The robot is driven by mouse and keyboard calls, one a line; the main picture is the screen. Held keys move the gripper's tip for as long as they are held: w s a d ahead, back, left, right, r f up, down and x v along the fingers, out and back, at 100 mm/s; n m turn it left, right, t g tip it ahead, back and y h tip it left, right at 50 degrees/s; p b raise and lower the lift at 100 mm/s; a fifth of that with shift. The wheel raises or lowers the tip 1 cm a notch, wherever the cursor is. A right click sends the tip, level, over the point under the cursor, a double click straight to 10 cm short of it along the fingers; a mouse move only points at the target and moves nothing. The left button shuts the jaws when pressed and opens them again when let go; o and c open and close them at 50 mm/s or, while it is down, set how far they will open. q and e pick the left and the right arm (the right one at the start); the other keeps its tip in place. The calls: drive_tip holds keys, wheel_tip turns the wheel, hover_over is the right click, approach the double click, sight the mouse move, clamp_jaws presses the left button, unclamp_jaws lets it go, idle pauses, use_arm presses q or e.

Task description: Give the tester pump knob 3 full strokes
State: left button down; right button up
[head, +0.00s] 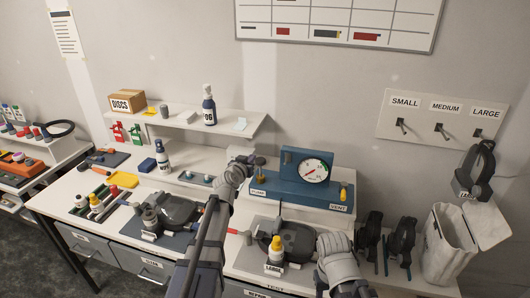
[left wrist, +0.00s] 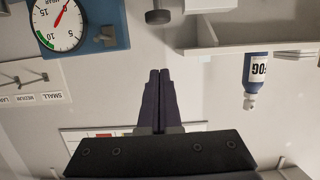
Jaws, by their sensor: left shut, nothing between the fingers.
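The tester is a blue box with a round white gauge (head: 314,170) on the shelf at the bench's back. Its dark round pump knob (head: 260,161) stands up on the left end, above the PUMP label. My left gripper (head: 245,160) is just left of the knob in the head view. In the left wrist view its dark fingers (left wrist: 159,74) are together and empty, with a gap to the knob. My right gripper's fingers do not show.
A yellow vent lever (head: 343,191) is on the tester's right end. A FOG bottle (head: 209,106) stands on the upper shelf behind my left arm. Wall hooks (head: 440,130) are at right.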

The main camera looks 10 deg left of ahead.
use_arm(q)
drive_tip(key=shift+s+r, duration=0.1)
drive_tip(key=w+f+b, duration=0.6)
drive_tip(key=w, duration=0.3)
drive_tip(key=shift+w+d+f, duration=0.2)
drive_tip(key=shift+w+f, duration=0.1)
drive_tip(key=shift+w, duration=0.1)
idle(0.4)
